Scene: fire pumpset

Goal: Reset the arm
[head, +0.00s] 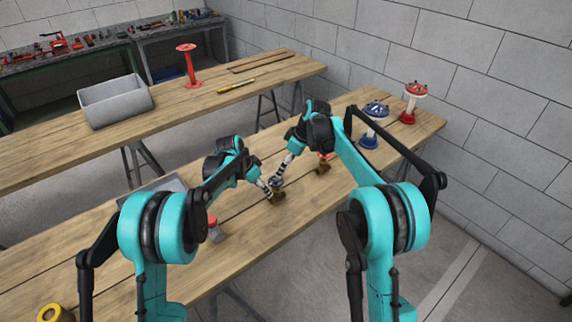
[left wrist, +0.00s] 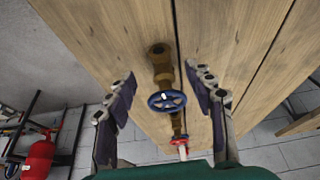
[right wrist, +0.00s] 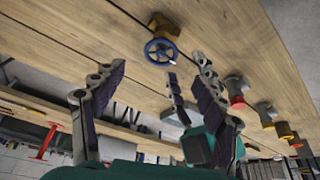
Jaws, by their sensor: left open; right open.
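A brass valve with a blue handwheel (head: 278,185) stands on the near wooden table. My left gripper (head: 266,187) and right gripper (head: 283,172) are both close to it, left and above. In the left wrist view the blue handwheel (left wrist: 167,101) shows between open fingers, with nothing held. In the right wrist view the blue handwheel (right wrist: 161,52) lies beyond the open, empty fingers (right wrist: 155,85). Other gripper parts show at the right of that view. I cannot tell whether any finger touches the valve.
A brass valve with a red handwheel (head: 323,166) stands to the right. Blue (head: 374,125) and red (head: 411,103) fittings stand at the table's far right. A grey tray (head: 152,188) and a small red-topped part (head: 214,230) are at left. A second table (head: 200,103) runs behind, holding a grey bin (head: 116,101).

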